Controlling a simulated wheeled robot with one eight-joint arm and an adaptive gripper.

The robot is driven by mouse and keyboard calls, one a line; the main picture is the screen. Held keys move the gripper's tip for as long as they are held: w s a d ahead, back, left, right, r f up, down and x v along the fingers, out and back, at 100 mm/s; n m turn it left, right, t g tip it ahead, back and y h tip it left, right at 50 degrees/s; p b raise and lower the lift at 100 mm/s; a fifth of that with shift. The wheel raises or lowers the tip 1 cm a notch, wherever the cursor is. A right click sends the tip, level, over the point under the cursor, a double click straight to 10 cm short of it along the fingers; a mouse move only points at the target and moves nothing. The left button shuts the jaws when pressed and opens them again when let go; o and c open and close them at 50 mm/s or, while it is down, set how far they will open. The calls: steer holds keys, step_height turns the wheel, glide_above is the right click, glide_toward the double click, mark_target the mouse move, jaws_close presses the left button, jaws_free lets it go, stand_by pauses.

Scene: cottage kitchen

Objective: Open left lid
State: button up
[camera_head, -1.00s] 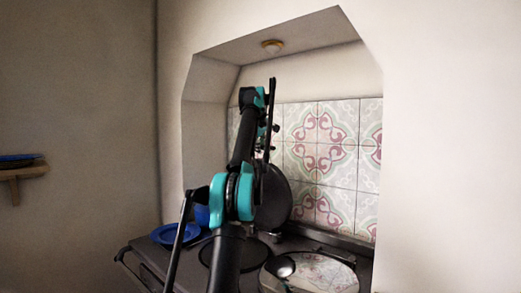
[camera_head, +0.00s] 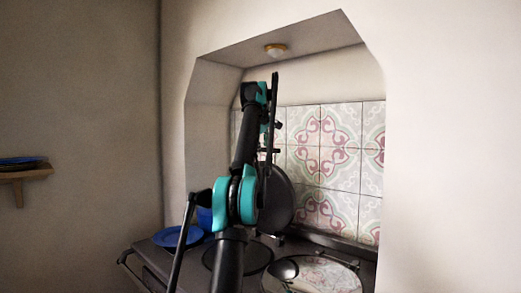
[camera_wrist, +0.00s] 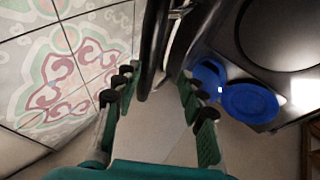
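The left lid (camera_head: 277,203) is a round dark disc, raised and standing nearly upright in front of the tiled wall in the head view. My arm hides its left part. In the wrist view the lid (camera_wrist: 153,45) shows nearly edge-on, reaching down between the fingertips. My gripper (camera_wrist: 155,78) is open, with one finger on each side of the lid's edge and visible gaps. I cannot tell whether either finger touches it. The round dark hotplate (camera_head: 262,256) lies uncovered below, partly behind my arm.
Blue dishes (camera_wrist: 250,102) sit at the stove's left end. The tiled wall (camera_head: 335,160) stands close behind. A wall shelf (camera_head: 22,173) is far left.

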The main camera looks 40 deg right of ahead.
steer(key=s+a, duration=0.7)
steer(key=a, duration=0.1)
steer(key=shift+s+a, duration=0.3)
steer(key=shift+s, duration=0.1)
steer(key=shift+f, duration=0.1)
stand_by(0.6)
steer(key=w+a+f+y, duration=0.2)
steer(key=w+a+f, duration=0.6)
steer(key=a+f, duration=0.55)
steer(key=a+f+m+y, duration=0.1)
steer(key=a+f+y, duration=0.1)
steer(key=a+f, duration=1.4)
steer(key=s+a+f+y, duration=0.1)
steer(key=s+a+f, duration=0.4)
steer(key=a+f, duration=0.25)
steer(key=s+a+f, duration=0.5)
steer(key=a+f, duration=0.2)
steer(key=a, duration=0.2)
steer(key=s+a+f+m+g, duration=0.1)
steer(key=s+a+f, duration=0.6)
steer(key=s+f, duration=0.4)
steer(key=shift+s+a+f+y, duration=0.15)
steer(key=shift+s+a+y, duration=0.2)
steer(key=shift+s, duration=0.8)
